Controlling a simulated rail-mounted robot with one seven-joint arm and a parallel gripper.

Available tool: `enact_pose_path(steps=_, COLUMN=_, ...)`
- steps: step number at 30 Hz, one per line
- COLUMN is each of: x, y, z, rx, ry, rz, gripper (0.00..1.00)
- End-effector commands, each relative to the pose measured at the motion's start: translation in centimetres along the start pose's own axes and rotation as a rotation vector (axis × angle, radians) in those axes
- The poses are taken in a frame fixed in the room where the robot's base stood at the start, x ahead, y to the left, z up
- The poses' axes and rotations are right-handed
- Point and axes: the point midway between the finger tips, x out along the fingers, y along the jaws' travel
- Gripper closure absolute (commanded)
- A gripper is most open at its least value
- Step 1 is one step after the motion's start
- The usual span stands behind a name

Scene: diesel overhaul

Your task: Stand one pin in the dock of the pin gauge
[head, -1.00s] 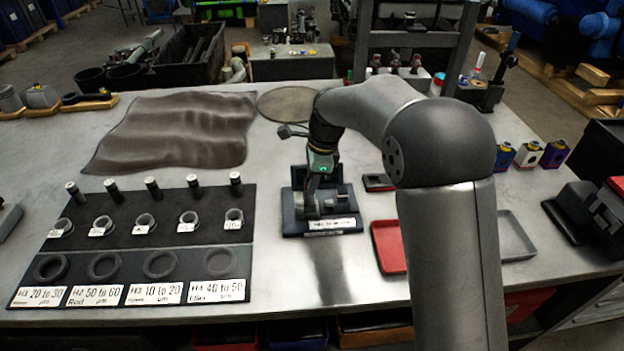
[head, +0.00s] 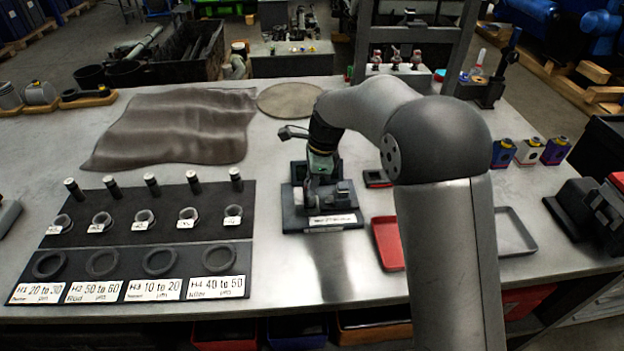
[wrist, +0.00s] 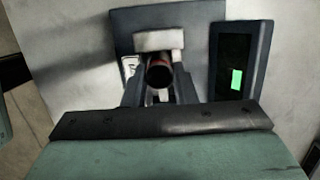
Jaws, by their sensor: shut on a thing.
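The pin gauge (head: 335,218) is a dark, low stand with a white label on its front, at the middle of the table in the head view. In the wrist view its base (wrist: 125,22) lies below my gripper, with a pale block on it and a dark screen with a green patch beside it. My gripper (wrist: 158,92) is over the gauge, shut on a round, dark-ended piece that looks like the pin (wrist: 159,73), seen nearly end on. Whether the pin touches the dock is hidden. Several other pins (head: 152,184) stand along the black board's back row.
The black board (head: 170,213) at left holds rings and labelled round recesses. A red tray (head: 387,243) and a grey tray (head: 515,235) lie right of the gauge. A wrinkled brown cloth (head: 175,130) and a round mat (head: 290,100) lie behind. Bare table lies in front of the gauge.

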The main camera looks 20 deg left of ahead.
Motion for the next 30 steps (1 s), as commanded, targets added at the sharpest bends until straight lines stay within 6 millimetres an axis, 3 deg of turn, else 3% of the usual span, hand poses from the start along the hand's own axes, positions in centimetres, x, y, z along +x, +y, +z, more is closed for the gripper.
enact_pose_path(steps=30, x=1.3, y=-0.1, z=-0.3, rx=0.000, ry=0.000, rz=-0.002, gripper=0.98)
